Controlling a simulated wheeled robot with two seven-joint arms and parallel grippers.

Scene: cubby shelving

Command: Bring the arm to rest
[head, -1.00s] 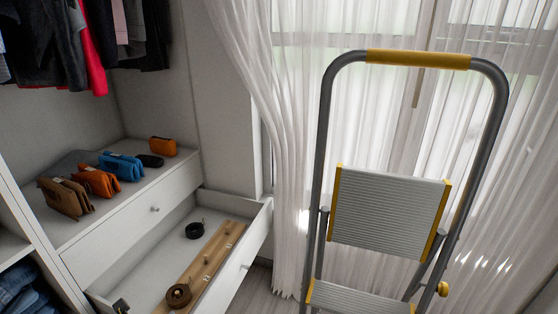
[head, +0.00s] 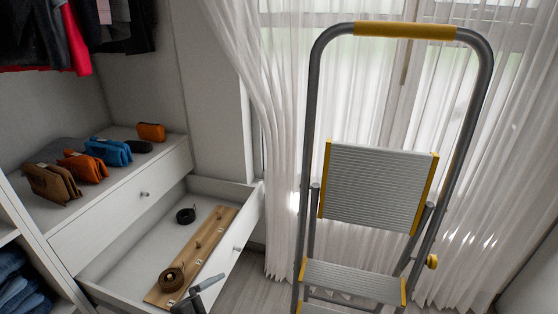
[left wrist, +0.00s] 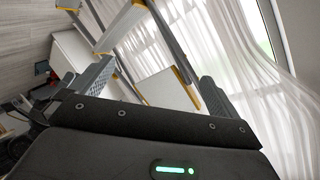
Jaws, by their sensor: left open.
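My left gripper (left wrist: 152,90) shows in the left wrist view with its two dark ribbed fingers spread wide and nothing between them. In the head view a dark gripper part (head: 198,294) shows at the bottom edge, by the front of the open drawer (head: 236,255); most of it is out of the picture. It looks like my left one. My right gripper is in neither view.
A stepladder (head: 376,186) stands at centre right before white curtains (head: 288,130). The open drawer holds coiled belts (head: 171,280) and a wooden hook rail (head: 207,248). Several pouches (head: 108,152) sit on the shelf above. Clothes hang at upper left.

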